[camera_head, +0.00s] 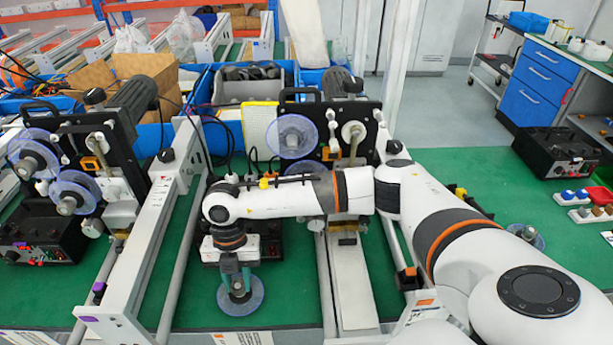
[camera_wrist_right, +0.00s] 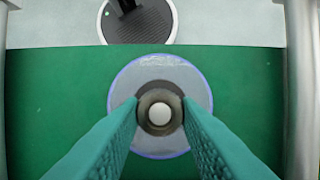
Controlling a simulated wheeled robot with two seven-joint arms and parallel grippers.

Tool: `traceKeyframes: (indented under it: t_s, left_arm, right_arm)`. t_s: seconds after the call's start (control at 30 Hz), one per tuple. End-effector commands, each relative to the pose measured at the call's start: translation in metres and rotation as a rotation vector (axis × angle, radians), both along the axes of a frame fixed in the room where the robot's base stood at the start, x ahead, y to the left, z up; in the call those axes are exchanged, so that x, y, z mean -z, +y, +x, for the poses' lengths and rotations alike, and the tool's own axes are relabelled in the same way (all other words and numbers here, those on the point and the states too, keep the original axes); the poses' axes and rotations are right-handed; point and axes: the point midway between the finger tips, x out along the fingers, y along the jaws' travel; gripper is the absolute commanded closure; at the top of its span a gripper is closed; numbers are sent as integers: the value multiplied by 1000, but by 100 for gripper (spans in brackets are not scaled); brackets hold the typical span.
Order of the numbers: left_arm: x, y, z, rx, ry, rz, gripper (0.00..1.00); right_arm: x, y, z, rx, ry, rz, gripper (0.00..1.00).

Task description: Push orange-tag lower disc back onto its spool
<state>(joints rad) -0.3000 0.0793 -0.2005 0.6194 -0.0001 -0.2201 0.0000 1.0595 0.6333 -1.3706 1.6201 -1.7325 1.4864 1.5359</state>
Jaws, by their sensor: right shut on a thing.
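My right gripper (camera_head: 238,283) points down over the green bench and is shut on the dark hub of a clear, blue-rimmed disc (camera_head: 240,298). The wrist view shows the fingers (camera_wrist_right: 160,115) on both sides of the hub, with the disc (camera_wrist_right: 160,72) around it. I cannot tell whether the disc touches the bench. The middle coder machine (camera_head: 365,110) has a clear upper disc (camera_head: 291,136); its lower front is partly hidden by my right arm. An orange tag (camera_head: 424,302) shows on a rail end by that arm. My left gripper is out of view.
Another coder machine (camera_head: 105,125) with two clear discs stands at left. A white rail (camera_head: 150,235) runs just left of my gripper. Another clear disc (camera_head: 527,236) lies at right, partly behind my arm. A black box (camera_head: 557,152) stands at the bench's far right.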

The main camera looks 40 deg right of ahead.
Motion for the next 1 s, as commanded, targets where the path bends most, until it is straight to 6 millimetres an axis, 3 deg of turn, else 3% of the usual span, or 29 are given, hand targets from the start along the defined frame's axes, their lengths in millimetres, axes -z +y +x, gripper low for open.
traceKeyframes:
  t_s: [0.03, 0.3, 0.57, 0.67, 1.0]
  left_arm:
    - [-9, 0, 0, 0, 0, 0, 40]
    - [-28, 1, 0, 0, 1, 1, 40]
    - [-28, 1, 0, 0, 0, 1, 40]
    - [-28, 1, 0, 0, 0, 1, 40]
    - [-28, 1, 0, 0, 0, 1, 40]
  right_arm:
    - [-10, 0, 0, 0, -1, 0, 98]
    - [-37, 0, 1, 1, -2, 1, 98]
    - [-42, -1, 1, -89, -1, 0, 98]
    - [-48, -4, 2, -265, -2, 0, 98]
    - [-80, -19, 4, -1220, -1, -4, 98]
